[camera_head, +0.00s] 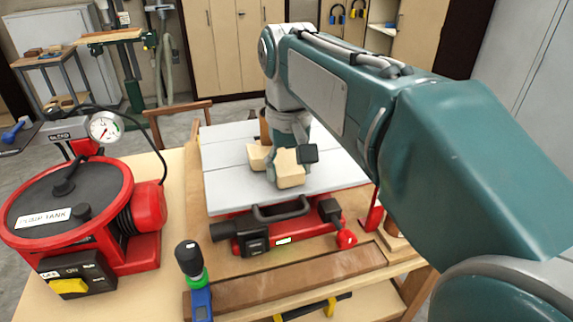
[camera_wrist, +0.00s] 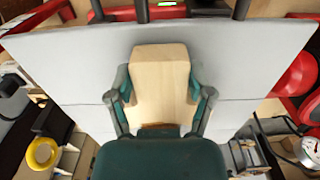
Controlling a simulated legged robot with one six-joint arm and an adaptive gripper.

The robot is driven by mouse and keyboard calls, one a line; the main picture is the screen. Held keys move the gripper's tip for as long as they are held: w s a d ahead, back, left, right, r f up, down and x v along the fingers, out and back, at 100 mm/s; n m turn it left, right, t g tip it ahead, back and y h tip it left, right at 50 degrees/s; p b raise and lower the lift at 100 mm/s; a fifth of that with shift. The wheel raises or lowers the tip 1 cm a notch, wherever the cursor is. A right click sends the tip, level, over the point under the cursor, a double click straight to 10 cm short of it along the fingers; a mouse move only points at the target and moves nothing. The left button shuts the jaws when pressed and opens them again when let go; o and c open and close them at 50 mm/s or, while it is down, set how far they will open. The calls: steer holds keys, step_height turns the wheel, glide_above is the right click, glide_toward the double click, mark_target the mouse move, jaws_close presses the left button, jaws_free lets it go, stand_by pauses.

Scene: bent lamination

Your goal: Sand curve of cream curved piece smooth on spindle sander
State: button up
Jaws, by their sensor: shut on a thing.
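The cream curved piece (camera_head: 290,170) is just above or on the grey table of the spindle sander (camera_head: 235,188); I cannot tell if it touches. It shows as a pale block in the wrist view (camera_wrist: 160,68). My gripper (camera_wrist: 159,85) is shut on it, one finger on each side. In the head view my gripper (camera_head: 277,165) partly hides the piece. A brown upright spindle (camera_head: 264,128) shows just behind the piece. A brown edge (camera_wrist: 158,127) shows at the piece's near end in the wrist view. Contact between piece and spindle is hidden.
A red pump tank (camera_head: 68,208) with a gauge stands left of the sander. A blue-and-green tool (camera_head: 195,280) stands at the bench front, beside a long brown board (camera_head: 285,278). My arm covers the right side. Most of the sander's grey table is clear.

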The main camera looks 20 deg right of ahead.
steer(key=shift+s+r, duration=0.25)
steer(key=shift+s, duration=0.75)
steer(key=shift+s+r, duration=0.2)
steer(key=shift+s, duration=0.8)
steer(key=shift+w, duration=0.1)
steer(key=shift+w+d+r, duration=0.1)
steer(key=shift+w+r, duration=0.3)
steer(key=shift+w, duration=0.25)
steer(key=shift+w+d+r, duration=0.1)
steer(key=shift+w+r, duration=0.25)
steer(key=shift+w, duration=0.25)
steer(key=shift+w+a+f, duration=0.1)
steer(key=shift+w+f, duration=0.15)
steer(key=shift+f, duration=0.45)
steer(key=shift+w+f, duration=0.2)
steer(key=shift+f, duration=0.5)
steer(key=shift+w+a, duration=0.15)
steer(key=shift+w, duration=0.6)
steer(key=shift+w, duration=0.25)
steer(key=shift+s, duration=0.25)
steer(key=s, duration=0.2)
steer(key=s+r, duration=0.1)
steer(key=s, duration=0.2)
steer(key=shift+r, duration=0.15)
stand_by(0.3)
